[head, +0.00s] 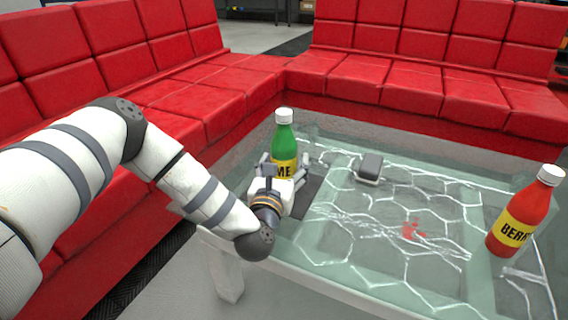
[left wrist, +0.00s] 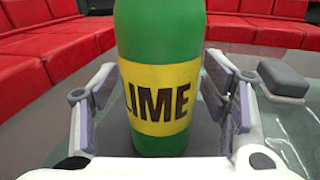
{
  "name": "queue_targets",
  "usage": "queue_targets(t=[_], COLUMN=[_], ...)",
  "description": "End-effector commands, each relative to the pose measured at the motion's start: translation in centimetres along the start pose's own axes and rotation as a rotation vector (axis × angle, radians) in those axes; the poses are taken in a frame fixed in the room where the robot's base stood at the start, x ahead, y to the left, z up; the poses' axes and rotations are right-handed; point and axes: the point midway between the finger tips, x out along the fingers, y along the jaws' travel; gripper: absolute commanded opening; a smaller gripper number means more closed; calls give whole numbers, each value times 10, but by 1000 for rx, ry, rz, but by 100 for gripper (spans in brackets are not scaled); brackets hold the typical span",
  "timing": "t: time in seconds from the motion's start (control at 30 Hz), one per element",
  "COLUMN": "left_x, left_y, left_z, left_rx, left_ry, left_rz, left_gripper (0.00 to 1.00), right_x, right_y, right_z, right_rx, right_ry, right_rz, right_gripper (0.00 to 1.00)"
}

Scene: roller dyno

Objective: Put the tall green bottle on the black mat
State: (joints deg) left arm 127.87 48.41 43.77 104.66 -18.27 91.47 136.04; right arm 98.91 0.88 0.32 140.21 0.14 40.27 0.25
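In the left wrist view the bottle (left wrist: 160,85) fills the middle. My left gripper (head: 283,168) is open around the bottle, one finger on each side, with small gaps visible. The black mat (head: 308,196) is a dark patch beside and under the gripper. Dark mat surface (left wrist: 204,140) shows by the bottle's base in the wrist view, and the bottle appears to stand on it. The head view hides the base. My right gripper is not in view.
A red bottle (head: 520,215) with a yellow label stands at the table's right. A small dark grey box (head: 369,167) lies near the table's middle. The glass table (head: 330,262) has a white web pattern. Red sofas (head: 430,75) border its far and left sides.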

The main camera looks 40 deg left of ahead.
Motion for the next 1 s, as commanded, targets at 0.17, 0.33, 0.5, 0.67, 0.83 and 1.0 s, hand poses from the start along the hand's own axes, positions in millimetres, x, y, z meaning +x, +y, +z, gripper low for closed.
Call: queue_targets(t=[0.17, 0.33, 0.5, 0.67, 0.83, 1.0], left_x=[-2, -42, -88, -114, -121, -120], left_y=[0, -1, -1, 0, 0, 0], left_z=[5, 5, 4, 4, 3, 3], left_rx=[-1, -1, 0, 0, -1, 0], left_ry=[-1, 3, 3, 1, -1, -1], left_rz=[-1, -3, -2, -1, 0, 0], left_gripper=[67, 67, 67, 67, 67, 67], right_x=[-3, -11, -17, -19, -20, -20], right_y=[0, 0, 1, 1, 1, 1], right_z=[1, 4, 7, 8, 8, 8], right_rx=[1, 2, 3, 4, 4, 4], right_ry=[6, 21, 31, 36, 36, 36], right_rz=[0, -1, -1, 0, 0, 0], right_gripper=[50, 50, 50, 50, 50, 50])
